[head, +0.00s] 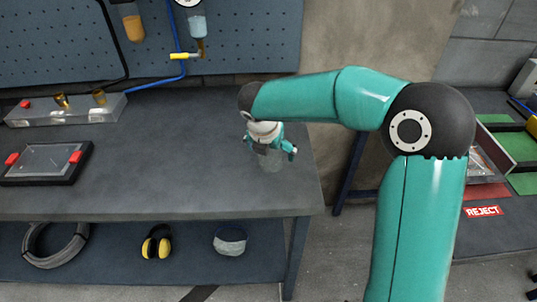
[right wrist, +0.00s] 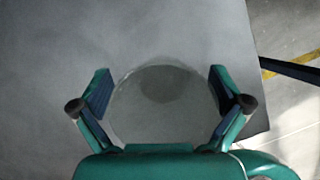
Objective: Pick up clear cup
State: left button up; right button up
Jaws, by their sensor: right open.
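The clear cup (head: 272,160) stands on the grey workbench (head: 200,150) near its right end; it is faint and partly hidden by my right gripper in the head view. In the right wrist view, the round clear cup (right wrist: 160,98) lies between the two fingers. My right gripper (right wrist: 160,92) is open, with one finger on each side of the cup. It also shows in the head view (head: 270,151), just above and around the cup. I cannot tell whether the fingers touch it. My left gripper is not in view.
The bench's right edge is close to the cup.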

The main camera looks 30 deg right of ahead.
jog(key=shift+f, duration=0.1)
jog(key=shift+c, duration=0.4)
jog(key=shift+s, duration=0.1)
jog(key=c, duration=1)
